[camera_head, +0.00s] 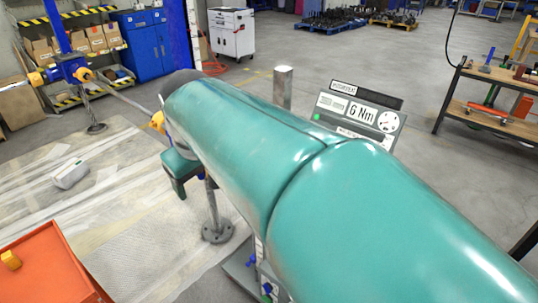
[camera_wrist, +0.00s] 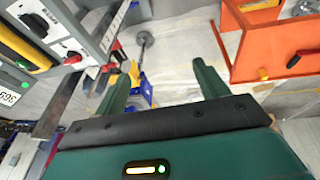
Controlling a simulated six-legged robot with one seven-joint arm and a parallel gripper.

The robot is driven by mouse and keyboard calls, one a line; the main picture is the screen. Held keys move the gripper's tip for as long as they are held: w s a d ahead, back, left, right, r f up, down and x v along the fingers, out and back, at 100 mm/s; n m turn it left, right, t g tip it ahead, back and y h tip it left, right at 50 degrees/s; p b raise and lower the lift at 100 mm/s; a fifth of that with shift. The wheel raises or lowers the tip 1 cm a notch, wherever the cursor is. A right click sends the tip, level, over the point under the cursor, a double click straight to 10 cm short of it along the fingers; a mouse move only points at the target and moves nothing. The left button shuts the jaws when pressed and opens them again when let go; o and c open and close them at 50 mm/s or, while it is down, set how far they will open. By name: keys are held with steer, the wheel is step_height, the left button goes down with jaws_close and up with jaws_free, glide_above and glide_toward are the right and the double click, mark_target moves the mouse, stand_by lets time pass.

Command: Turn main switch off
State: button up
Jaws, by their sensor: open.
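In the wrist view, a grey control panel (camera_wrist: 55,15) fills the upper left, tilted. It carries a switch with a red knob (camera_wrist: 73,58) on a white plate, and a black knob (camera_wrist: 35,24) beside a small label. I cannot read which one is the main switch. My gripper (camera_wrist: 160,70) is open, its two green fingers wide apart with nothing held between them. The panel's knobs lie to the left of the left finger, apart from it. In the head view, my green arm hides the panel's switches and most of my gripper.
An orange box (camera_wrist: 275,45) is right of my fingers, and an orange surface (camera_head: 45,270) lies at lower left. A workbench (camera_head: 500,95) stands at right.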

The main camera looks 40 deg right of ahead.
steer(key=w+d+f+g+y, duration=0.15)
steer(key=w+d, duration=0.25)
steer(key=d, duration=1.1)
steer(key=w+d+g, duration=0.2)
steer(key=w+d, duration=0.1)
steer(key=d, duration=1.1)
steer(key=shift+n, duration=0.3)
steer(key=f, duration=1.3)
steer(key=shift+w+f, duration=0.15)
steer(key=shift+w, duration=0.05)
steer(key=c, duration=1)
